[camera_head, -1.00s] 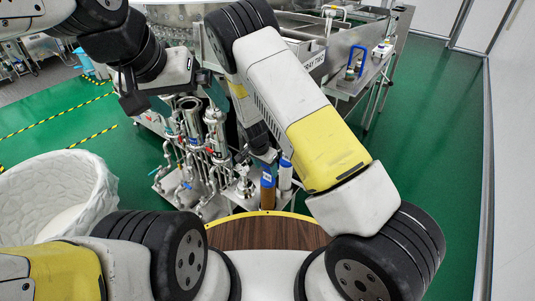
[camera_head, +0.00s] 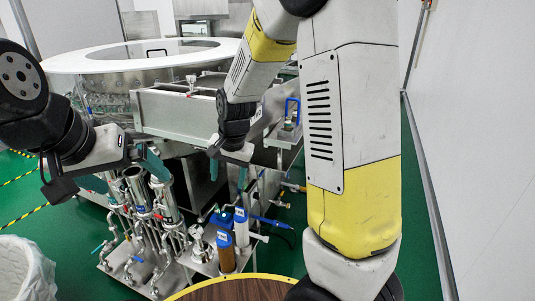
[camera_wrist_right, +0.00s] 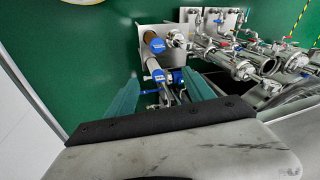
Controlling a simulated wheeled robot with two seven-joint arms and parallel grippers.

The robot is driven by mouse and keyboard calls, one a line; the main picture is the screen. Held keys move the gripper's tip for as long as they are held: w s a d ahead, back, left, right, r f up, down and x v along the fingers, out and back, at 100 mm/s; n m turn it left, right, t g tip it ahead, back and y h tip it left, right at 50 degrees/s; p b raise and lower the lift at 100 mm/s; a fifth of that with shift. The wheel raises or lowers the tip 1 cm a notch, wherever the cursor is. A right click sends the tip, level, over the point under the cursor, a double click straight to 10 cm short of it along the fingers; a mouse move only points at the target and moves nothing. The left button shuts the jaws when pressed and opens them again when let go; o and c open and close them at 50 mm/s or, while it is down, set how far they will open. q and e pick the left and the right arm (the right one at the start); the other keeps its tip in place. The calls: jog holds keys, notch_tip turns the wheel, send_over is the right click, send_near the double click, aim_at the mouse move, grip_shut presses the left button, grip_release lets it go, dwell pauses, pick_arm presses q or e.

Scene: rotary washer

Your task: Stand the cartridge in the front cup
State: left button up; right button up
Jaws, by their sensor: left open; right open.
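A brown cartridge with a blue cap (camera_head: 225,252) stands upright on the low steel stand, and a white one with a blue cap (camera_head: 241,230) stands beside it. Both also show in the right wrist view, the brown one (camera_wrist_right: 154,39) and the white one (camera_wrist_right: 157,73). Upright steel cups (camera_head: 137,186) stand to their left among pipes; I cannot tell which is the front cup. My right gripper (camera_head: 228,174) is open and empty above the cartridges; its teal fingers (camera_wrist_right: 161,82) flank the white one in the wrist view, apart from it. My left gripper (camera_head: 108,178) is open and empty near the cups.
Pipes and blue-handled valves crowd the stand (camera_head: 180,262). A large round steel washer (camera_head: 105,82) is behind. A white bin (camera_head: 20,270) is at lower left. Green floor is clear at right before the white wall (camera_head: 470,130).

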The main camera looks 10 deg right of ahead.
jog(key=s+d+r+n+t, duration=0.1)
jog(key=s+d+r+n, duration=0.1)
jog(key=s+d+r, duration=0.3)
jog(key=s+d+r+n+t, duration=0.2)
jog(key=s+d+r, duration=0.3)
jog(key=s+r, duration=0.6)
jog(key=s+n, duration=0.1)
jog(key=s, duration=0.2)
jog(key=shift+r+n+t+y, duration=0.2)
jog(key=shift+n+t+y, duration=0.1)
jog(key=shift+y, duration=0.1)
jog(key=shift+d, duration=0.1)
